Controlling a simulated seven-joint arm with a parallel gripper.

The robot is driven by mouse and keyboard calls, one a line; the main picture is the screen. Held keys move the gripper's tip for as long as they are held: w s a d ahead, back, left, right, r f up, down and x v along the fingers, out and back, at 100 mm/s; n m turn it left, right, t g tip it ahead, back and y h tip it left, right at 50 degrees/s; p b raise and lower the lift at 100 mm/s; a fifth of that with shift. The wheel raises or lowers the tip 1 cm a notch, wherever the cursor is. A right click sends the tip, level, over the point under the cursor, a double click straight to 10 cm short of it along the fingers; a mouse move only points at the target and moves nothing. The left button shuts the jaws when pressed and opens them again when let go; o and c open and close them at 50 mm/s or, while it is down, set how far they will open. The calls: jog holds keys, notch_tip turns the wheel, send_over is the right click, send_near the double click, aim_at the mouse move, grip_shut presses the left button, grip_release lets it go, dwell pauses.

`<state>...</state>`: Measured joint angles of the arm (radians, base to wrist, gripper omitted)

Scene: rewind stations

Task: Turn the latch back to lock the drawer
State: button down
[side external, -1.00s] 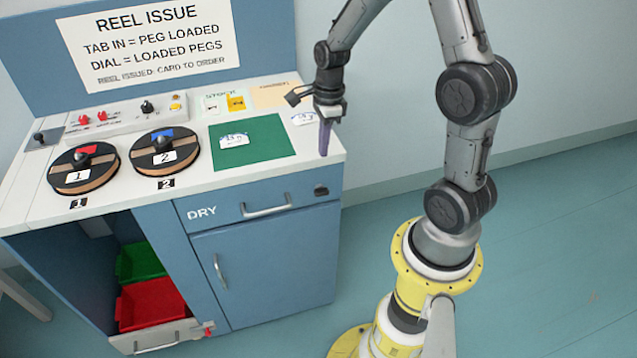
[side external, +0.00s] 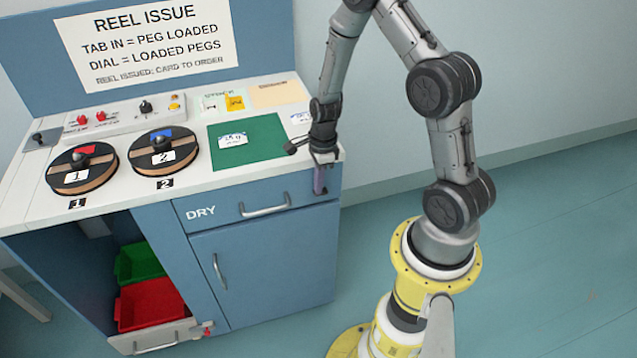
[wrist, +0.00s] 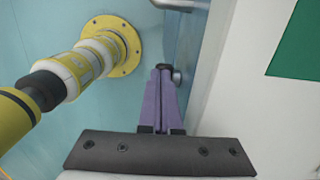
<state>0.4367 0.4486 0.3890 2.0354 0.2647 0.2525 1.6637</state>
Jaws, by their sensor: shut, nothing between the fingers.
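The blue drawer marked DRY (side external: 225,212) appears closed, flush with the cabinet front, with a silver handle (side external: 265,208). My gripper (side external: 319,190) points down in front of the drawer's right end, its purple fingers shut and empty. They hide the dark latch there in the side view, so its angle cannot be read. In the wrist view the shut fingers of my gripper (wrist: 163,70) lie beside the cabinet front, with a small grey rounded part (wrist: 177,77), probably the latch, just right of their tips. Contact cannot be told.
The white countertop (side external: 195,195) overhangs beside my gripper and carries two reels (side external: 82,170) and a green mat (side external: 260,150). A cupboard door (side external: 270,260) is below the drawer. Red (side external: 150,303) and green bins sit in the open bay. Floor at right is clear.

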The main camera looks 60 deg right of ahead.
jog(key=shift+w+a+f, duration=0.1)
jog(key=shift+a+f, duration=0.1)
jog(key=shift+f, duration=0.35)
jog(key=shift+d, duration=0.15)
